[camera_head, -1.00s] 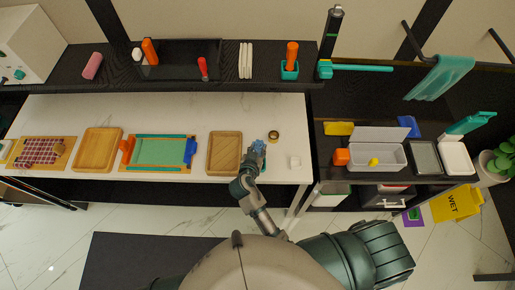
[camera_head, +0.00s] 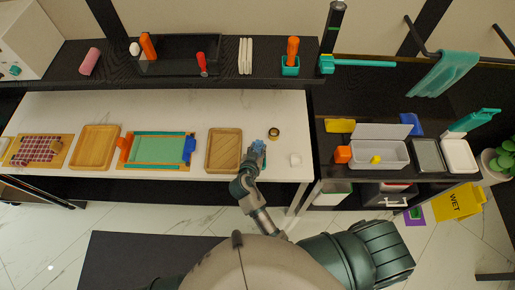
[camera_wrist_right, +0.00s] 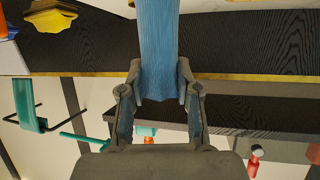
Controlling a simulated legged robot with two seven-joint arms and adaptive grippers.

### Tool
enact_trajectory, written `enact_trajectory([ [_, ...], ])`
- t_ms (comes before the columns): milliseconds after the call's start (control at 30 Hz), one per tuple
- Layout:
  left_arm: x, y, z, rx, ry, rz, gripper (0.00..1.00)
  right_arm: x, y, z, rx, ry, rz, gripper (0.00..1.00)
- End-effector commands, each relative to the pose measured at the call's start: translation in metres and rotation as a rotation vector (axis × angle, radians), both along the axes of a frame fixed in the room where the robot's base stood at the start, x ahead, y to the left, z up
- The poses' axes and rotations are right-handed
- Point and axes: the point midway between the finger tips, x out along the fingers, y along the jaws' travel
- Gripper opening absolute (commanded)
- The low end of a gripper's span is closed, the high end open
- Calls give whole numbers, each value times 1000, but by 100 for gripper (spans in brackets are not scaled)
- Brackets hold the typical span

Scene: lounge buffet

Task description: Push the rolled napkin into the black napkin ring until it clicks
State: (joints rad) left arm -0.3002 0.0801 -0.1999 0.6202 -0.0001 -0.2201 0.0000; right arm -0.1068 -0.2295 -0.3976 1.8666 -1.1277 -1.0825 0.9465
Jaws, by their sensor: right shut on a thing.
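My left gripper is not in view.
A wooden tray (camera_head: 209,150) is close to the left of my right gripper. A dark shelf (camera_head: 180,80) with several items runs along the back.

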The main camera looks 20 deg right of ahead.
Motion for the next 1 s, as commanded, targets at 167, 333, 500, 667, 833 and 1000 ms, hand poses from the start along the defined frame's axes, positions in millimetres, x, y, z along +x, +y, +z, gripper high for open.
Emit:
enact_trajectory([
  [167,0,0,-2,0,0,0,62,0,0,-2,0,0,0,0],
  [333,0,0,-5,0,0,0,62,0,0,-6,0,0,0,0],
  [500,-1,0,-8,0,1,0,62,0,0,-9,0,0,0,0],
  [667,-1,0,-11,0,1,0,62,0,0,-12,0,0,0,0],
  [833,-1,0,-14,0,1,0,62,0,0,-15,0,0,0,0],
  [1000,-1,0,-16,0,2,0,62,0,0,-19,0,0,0,0],
])
